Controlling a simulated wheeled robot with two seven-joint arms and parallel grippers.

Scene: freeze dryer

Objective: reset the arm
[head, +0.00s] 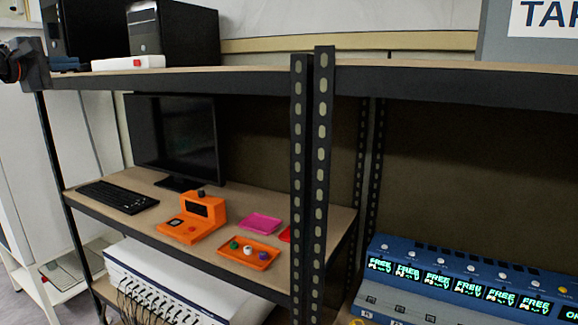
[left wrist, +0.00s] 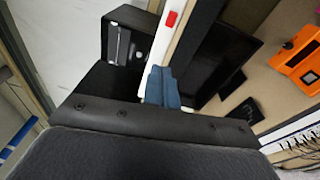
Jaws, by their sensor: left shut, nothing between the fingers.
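My left gripper (head: 68,64) shows at the upper left of the head view, by the left end of the upper shelf board. Its dark body is at the picture's edge, and its blue fingers point right, level with the board. In the left wrist view the blue fingers (left wrist: 163,87) are together with nothing between them. Whether they touch the shelf cannot be told. My right gripper is not in view.
The upper shelf (head: 250,80) holds black computer cases (head: 175,35) and a white power strip with a red switch (head: 128,63) near my fingers. Below are a monitor (head: 175,138), keyboard (head: 115,196), orange device (head: 193,215) and orange tray (head: 250,262). Dark posts (head: 310,180) stand mid-picture.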

